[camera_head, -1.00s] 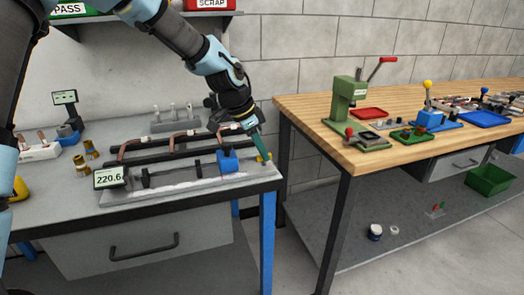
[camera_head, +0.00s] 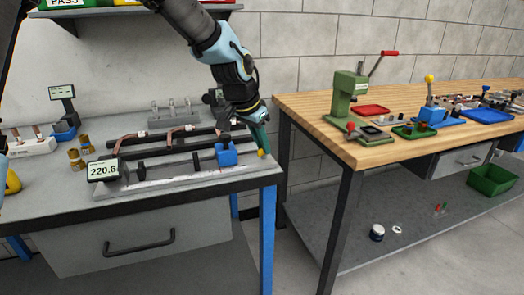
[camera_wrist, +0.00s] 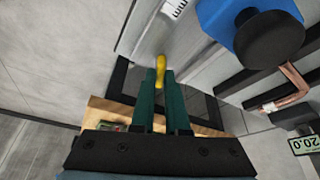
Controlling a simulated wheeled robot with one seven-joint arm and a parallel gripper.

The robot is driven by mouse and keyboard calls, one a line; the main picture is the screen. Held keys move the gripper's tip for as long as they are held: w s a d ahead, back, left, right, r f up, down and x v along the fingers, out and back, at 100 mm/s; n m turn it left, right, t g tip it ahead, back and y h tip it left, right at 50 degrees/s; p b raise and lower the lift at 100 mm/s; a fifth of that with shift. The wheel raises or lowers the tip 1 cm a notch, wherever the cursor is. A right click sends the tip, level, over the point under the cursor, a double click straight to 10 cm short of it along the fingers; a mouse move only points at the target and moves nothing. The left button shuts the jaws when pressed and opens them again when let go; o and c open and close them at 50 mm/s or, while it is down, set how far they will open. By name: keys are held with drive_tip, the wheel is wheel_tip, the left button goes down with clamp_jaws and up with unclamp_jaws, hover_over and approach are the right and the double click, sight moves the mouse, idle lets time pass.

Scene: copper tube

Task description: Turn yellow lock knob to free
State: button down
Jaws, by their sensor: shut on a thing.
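The small yellow lock knob (camera_head: 261,154) is at the right end of the grey measuring fixture (camera_head: 150,188), near the bench's right corner. In the wrist view the yellow knob (camera_wrist: 161,68) lies between the tips of my green fingers. My gripper (camera_head: 264,148) reaches down from above and is shut on the knob. The gripper (camera_wrist: 160,78) also shows in the wrist view, its fingers close on both sides of the knob. The blue slider block (camera_head: 226,155) sits just left of the gripper and carries a black knob (camera_wrist: 270,40).
A display (camera_head: 103,170) reading 220.6 stands at the fixture's left end. Copper tubes (camera_head: 131,139) lie on dark rails behind it. Brass fittings (camera_head: 80,152) stand at the left. A gap separates this bench from the wooden-topped bench (camera_head: 350,145) at the right.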

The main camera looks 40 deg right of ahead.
drive_tip(key=n+b, duration=0.1)
drive_tip(key=n+t, duration=0.1)
drive_tip(key=n+b, duration=0.1)
drive_tip(key=shift+s+d+f+n+b, duration=0.1)
drive_tip(key=shift+s+f+n+b, duration=0.05)
drive_tip(key=shift+s+n+b, duration=0.2)
drive_tip(key=n+t+y+b, duration=0.1)
drive_tip(key=n+b, duration=0.1)
drive_tip(key=n, duration=0.1)
drive_tip(key=shift+n+t, duration=0.3)
drive_tip(key=shift+n, duration=0.05)
drive_tip(key=n+y, duration=0.1)
drive_tip(key=n, duration=0.1)
drive_tip(key=n+t+y+b, duration=0.1)
drive_tip(key=n, duration=0.2)
drive_tip(key=shift+d, duration=0.1)
drive_tip(key=shift+n, duration=0.3)
drive_tip(key=c, duration=0.9)
unclamp_jaws()
drive_tip(key=shift+r, duration=0.25)
drive_tip(key=b+v, duration=0.1)
drive_tip(key=v, duration=0.9)
drive_tip(key=shift+s+r, duration=0.2)
drive_tip(key=shift+r, duration=0.05)
